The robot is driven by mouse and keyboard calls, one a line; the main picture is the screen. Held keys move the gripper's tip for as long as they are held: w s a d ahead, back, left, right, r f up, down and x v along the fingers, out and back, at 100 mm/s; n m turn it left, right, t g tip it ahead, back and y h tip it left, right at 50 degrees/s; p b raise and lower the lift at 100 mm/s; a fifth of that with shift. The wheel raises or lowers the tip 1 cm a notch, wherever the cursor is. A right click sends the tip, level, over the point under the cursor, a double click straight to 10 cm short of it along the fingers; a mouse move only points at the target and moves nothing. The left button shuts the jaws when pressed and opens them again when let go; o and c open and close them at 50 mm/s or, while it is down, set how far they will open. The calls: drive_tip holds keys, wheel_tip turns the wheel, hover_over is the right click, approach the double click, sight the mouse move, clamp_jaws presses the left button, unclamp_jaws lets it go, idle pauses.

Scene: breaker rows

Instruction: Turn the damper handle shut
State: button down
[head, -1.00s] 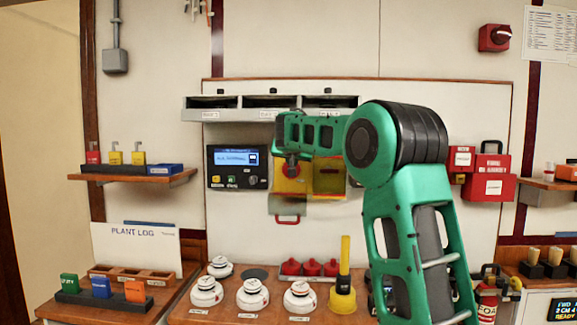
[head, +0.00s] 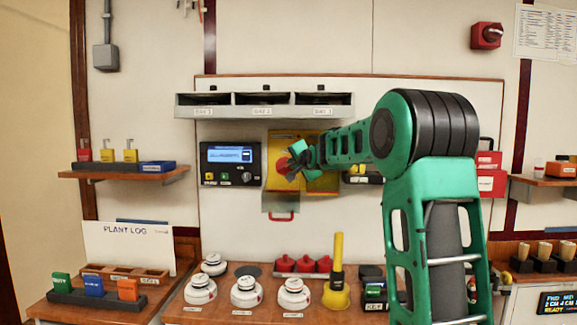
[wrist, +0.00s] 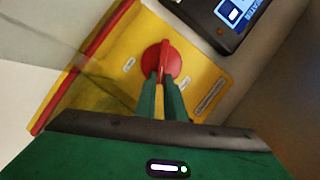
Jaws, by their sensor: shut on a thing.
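The damper handle is a red round knob with a raised bar (wrist: 165,52), set on a yellow plate (wrist: 205,72) in the wrist view. Its bar points nearly straight up in that view. In the head view the handle (head: 282,165) is partly hidden by my gripper (head: 293,168). In the wrist view my gripper (wrist: 162,82) has its two green fingers closed on either side of the bar's lower end. A clear cover (head: 280,202) with a red pull hangs below the yellow box. The plate's small labels are too blurred to read.
A black panel with a blue screen (head: 231,163) is just left of the yellow box. A grey three-bay shelf (head: 264,105) is above. White detectors (head: 246,292), red caps and a yellow upright tool (head: 337,280) stand on the counter below.

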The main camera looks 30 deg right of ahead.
drive_tip(key=shift+d+f+m+t, duration=0.1)
drive_tip(key=shift+f+m+t, duration=0.45)
drive_tip(key=shift+m, duration=0.65)
drive_tip(key=c, duration=1.8)
unclamp_jaws()
drive_tip(key=shift+f, duration=0.1)
drive_tip(key=shift+c, duration=0.2)
drive_tip(key=shift+s, duration=0.55)
drive_tip(key=v, duration=0.9)
drive_tip(key=shift+s, duration=0.3)
